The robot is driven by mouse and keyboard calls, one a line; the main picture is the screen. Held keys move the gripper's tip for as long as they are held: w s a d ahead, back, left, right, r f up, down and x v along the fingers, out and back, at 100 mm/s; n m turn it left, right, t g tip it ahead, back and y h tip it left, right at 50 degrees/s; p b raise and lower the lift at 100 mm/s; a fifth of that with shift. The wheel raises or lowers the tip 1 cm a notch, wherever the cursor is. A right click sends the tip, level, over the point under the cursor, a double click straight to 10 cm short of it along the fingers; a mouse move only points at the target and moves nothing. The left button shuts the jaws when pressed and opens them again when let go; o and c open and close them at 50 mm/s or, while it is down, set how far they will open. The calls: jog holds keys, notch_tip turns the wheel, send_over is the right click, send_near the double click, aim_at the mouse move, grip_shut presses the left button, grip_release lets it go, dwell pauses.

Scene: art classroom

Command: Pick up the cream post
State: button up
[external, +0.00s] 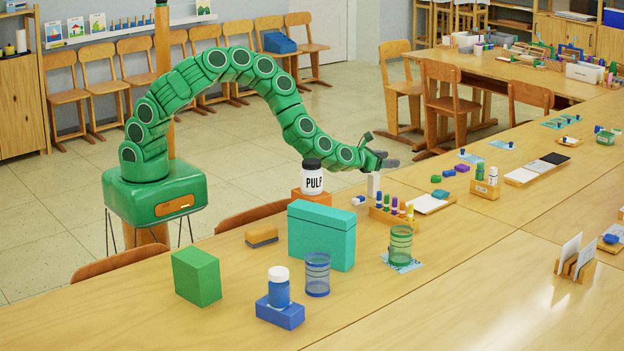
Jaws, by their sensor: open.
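The cream post (374,185) is a small, pale upright block. It stands on the long wooden table, behind the rack of coloured pegs and to the right of the jar labelled PULP. My gripper (381,153) is at the end of my green segmented arm, just above the post and slightly to its right in the picture. Its jaws are open, and I see nothing held in them. The post's lower part is partly hidden by things in front of it. I cannot tell the exact gap between the jaws and the post's top.
The PULP jar (312,181) stands on an orange block (312,197) left of the post. The peg rack (395,217) is close in front. A teal box (321,235), a green tumbler (400,244) and a blue tumbler (317,274) stand nearer.

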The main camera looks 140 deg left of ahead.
aim_at(377, 179)
jog(key=shift+n+g+h, duration=0.3)
jog(key=shift+n+g, duration=0.4)
jog(key=shift+n, duration=0.2)
jog(key=s+f, duration=0.1)
jog(key=s+d+f, duration=0.1)
jog(key=s+f, duration=0.1)
jog(key=shift+d+f, duration=0.2)
jog(key=shift+n+g+h, duration=0.3)
jog(key=shift+n+h, duration=0.1)
jog(key=shift+h, duration=0.4)
jog(key=d+f, duration=0.1)
jog(key=d, duration=0.1)
jog(key=d+f, duration=0.1)
jog(key=f, duration=0.1)
jog(key=shift+s+d+f, duration=0.25)
jog(key=shift+s+d, duration=0.1)
jog(key=shift+s, duration=0.05)
jog(key=shift+x, duration=2.45)
jog(key=shift+r, duration=0.1)
jog(key=c, duration=1.1)
jog(key=shift+r, duration=0.1)
